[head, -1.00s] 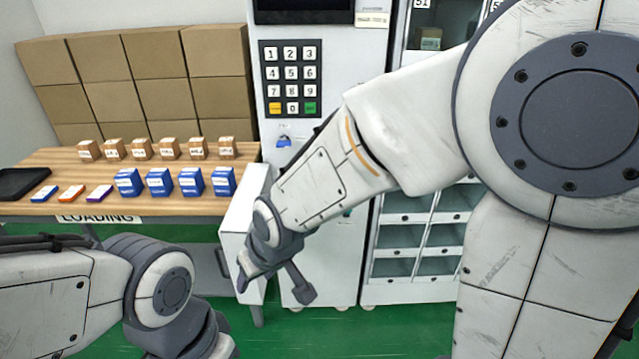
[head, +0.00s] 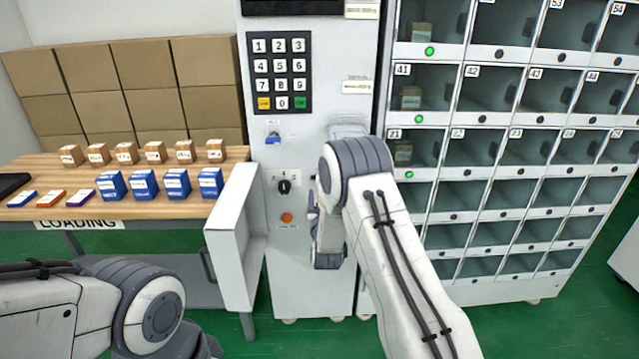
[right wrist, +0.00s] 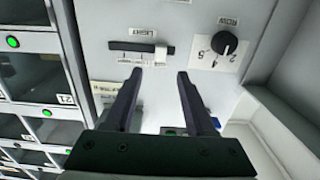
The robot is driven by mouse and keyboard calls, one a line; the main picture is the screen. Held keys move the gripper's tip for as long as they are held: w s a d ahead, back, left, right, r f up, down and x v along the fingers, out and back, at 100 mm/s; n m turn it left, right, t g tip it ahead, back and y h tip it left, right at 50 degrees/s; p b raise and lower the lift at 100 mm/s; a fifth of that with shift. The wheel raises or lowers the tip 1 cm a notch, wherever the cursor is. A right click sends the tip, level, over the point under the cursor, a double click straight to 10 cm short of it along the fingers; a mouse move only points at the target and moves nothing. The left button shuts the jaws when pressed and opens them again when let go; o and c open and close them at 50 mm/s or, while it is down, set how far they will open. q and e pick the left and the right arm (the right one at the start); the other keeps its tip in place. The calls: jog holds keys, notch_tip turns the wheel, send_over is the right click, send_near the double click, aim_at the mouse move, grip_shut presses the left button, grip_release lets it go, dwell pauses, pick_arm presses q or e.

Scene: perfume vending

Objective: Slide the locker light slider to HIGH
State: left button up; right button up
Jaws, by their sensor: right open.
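The light slider (right wrist: 143,49) is a dark slot on the pale panel in the right wrist view, under an upside-down LIGHT label. Its pale knob (right wrist: 160,54) sits toward the right end of the slot in that view. The small marks along the slot are too small to read. My right gripper (right wrist: 159,73) is open and empty, its two fingertips just below the slider in that view, the knob between their lines. I cannot tell whether they touch the panel. In the head view my right gripper (head: 322,230) is at the machine's front and the slider is hidden. Only my left arm shows, not its gripper.
A row dial (right wrist: 224,43) is right of the slider in the wrist view. An open white door (head: 236,240) juts out left of the machine. A keypad (head: 279,72) is above, lockers (head: 480,130) stand to the right, and a loading table (head: 180,210) with boxes is left.

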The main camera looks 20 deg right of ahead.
jog(key=x, duration=0.8)
jog(key=shift+w, duration=0.2)
grip_shut()
jog(key=shift+f, duration=0.1)
dwell(1.1)
